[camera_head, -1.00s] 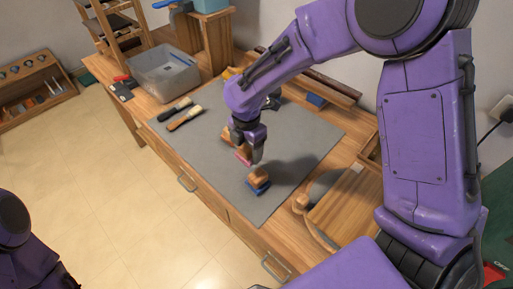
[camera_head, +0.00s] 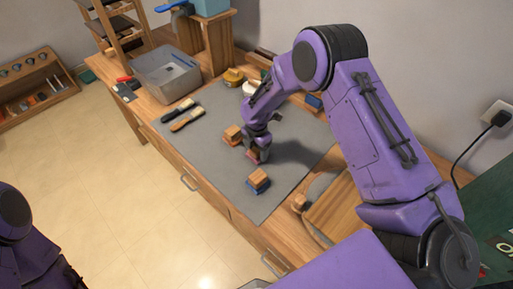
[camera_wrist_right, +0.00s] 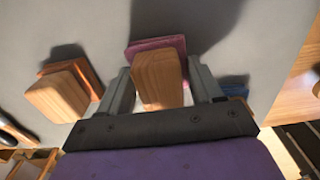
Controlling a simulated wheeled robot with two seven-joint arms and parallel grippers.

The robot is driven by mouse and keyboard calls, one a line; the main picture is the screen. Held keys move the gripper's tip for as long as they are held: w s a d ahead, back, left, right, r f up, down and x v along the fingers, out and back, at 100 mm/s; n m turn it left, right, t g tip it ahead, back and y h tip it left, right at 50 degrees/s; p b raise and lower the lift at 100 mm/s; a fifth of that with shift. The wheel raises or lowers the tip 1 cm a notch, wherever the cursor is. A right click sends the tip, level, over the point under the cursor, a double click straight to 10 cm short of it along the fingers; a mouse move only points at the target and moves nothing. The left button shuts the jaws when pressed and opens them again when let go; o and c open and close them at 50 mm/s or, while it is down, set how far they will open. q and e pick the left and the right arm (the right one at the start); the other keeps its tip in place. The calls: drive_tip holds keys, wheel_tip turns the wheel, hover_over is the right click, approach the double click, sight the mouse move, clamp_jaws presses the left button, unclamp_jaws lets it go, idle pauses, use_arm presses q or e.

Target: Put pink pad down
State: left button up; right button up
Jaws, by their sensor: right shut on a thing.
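The pink pad (camera_head: 252,154) has a wooden block handle. In the right wrist view the pink pad (camera_wrist_right: 155,44) shows beyond its handle, which sits between the two fingers. My right gripper (camera_head: 259,150) is shut on this handle, over the grey mat (camera_head: 212,165). The pad is at or just above the mat; I cannot tell whether it touches. An orange pad with a wooden handle (camera_head: 233,134) stands to its left, and a blue pad with a wooden handle (camera_head: 258,180) stands nearer the front. My left gripper is out of view.
Two brushes (camera_head: 187,120) lie at the mat's left side. A clear bin (camera_head: 168,75) stands at the back left.

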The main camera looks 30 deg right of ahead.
drive_tip(key=shift+f, duration=0.2)
drive_tip(key=o, duration=1.1)
drive_tip(key=shift+r, duration=0.5)
wheel_tip(320, 180, up, 12)
drive_tip(key=b, duration=0.3)
drive_tip(key=shift+f, duration=0.25)
drive_tip(key=shift+s+f, duration=0.1)
